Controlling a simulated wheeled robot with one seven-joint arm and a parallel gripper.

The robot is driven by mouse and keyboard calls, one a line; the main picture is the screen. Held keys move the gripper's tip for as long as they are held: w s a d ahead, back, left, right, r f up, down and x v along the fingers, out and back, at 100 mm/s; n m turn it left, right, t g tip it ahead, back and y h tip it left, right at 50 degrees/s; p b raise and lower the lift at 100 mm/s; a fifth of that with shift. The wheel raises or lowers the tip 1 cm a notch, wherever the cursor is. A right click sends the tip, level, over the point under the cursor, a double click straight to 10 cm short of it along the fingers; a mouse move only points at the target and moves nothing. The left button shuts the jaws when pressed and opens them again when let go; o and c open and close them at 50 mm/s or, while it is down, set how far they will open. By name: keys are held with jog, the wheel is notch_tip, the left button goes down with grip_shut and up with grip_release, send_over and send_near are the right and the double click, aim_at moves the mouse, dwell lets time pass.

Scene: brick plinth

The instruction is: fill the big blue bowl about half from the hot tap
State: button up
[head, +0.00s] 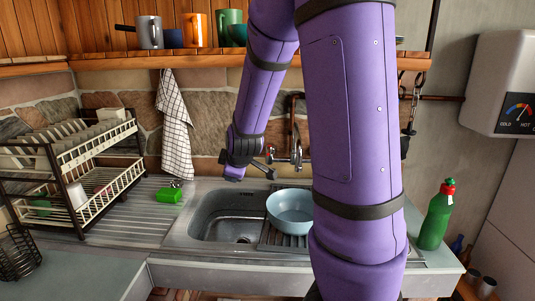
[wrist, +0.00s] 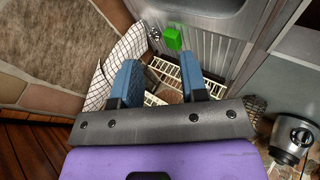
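The big blue bowl (head: 291,208) stands upright on a ribbed rack at the right side of the sink (head: 215,212). My arm hides part of the area beside it. I see no water in the bowl. The metal tap (head: 297,150) is on the wall behind the bowl, partly hidden by my arm; no stream shows. I cannot tell which handle is hot. My gripper (wrist: 158,78) is open and empty in the wrist view, its blue fingers apart. In the head view it is above the back left of the sink, left of the tap, and its fingers are hard to make out.
A dish rack (head: 97,165) and green sponge (head: 169,195) are left of the sink. A checked towel (head: 174,125) hangs behind. A green bottle (head: 436,215) stands right. A white heater (head: 500,85) with a COLD-HOT dial hangs at upper right. Mugs line the shelf (head: 200,60).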

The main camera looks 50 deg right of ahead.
jog(key=w+d+f+n+h, duration=0.3)
jog(key=d+f+n+h, duration=0.25)
jog(key=d, duration=0.45)
jog(key=n+t+h, duration=0.4)
jog(key=n+h, duration=0.1)
jog(key=n, duration=0.6)
send_near(268, 155)
jog(key=x, duration=0.2)
jog(key=shift+m, duration=0.25)
jog(key=x, duration=1.1)
grip_shut()
